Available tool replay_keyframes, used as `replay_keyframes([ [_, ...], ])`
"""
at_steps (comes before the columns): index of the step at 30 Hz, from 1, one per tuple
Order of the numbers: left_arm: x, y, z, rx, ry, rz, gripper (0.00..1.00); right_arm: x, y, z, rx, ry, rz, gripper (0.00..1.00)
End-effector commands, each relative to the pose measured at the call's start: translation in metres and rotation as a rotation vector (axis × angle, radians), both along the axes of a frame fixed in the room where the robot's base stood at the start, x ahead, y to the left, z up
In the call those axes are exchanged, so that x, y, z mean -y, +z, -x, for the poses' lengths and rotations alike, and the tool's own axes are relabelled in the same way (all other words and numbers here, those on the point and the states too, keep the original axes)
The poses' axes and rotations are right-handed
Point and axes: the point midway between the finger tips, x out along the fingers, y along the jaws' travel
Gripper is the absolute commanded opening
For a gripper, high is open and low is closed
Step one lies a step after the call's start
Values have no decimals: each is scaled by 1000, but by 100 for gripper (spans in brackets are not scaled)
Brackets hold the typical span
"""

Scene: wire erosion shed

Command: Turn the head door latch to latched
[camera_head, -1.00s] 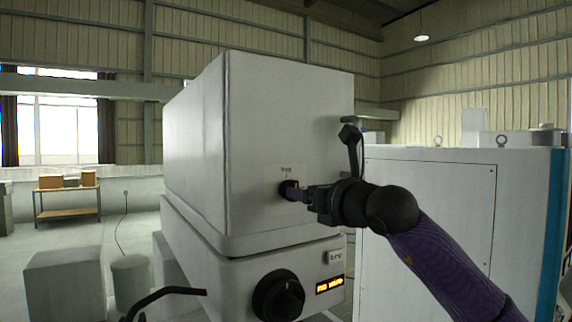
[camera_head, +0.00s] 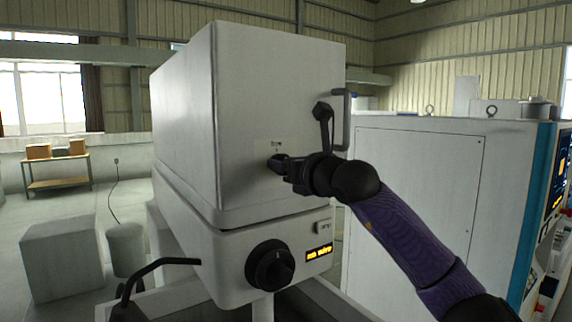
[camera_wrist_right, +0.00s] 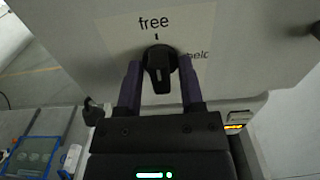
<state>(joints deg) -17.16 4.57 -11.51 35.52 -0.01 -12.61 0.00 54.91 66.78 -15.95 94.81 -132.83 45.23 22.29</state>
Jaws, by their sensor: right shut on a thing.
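The head door latch is a small black knob (camera_wrist_right: 160,68) on the front of a large pale grey box-shaped head (camera_head: 280,100). In the right wrist view the word "free" stands above it with a short mark, and a second word at its right is partly covered by a finger. The knob's long grip points roughly up and down, in line with "free". My right gripper (camera_wrist_right: 161,88) has one purple finger on each side of the knob and is shut on it; it also shows in the head view (camera_head: 283,165). My left gripper is not seen.
Below the head are a black dial (camera_head: 270,267) and a lit amber display (camera_head: 319,253). A bracket-like handle (camera_head: 341,118) sits above my right wrist. A white cabinet (camera_head: 430,200) stands at right. A bent black bar (camera_head: 160,264) is at lower left.

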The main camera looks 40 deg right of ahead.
Motion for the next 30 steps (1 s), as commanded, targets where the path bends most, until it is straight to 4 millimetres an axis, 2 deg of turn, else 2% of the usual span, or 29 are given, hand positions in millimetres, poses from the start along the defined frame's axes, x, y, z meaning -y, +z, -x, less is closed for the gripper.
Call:
replay_keyframes([
  [11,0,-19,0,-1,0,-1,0,0,-2,0,26,1,-188,0],
  [30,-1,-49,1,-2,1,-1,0,3,-1,1,93,1,-789,0],
])
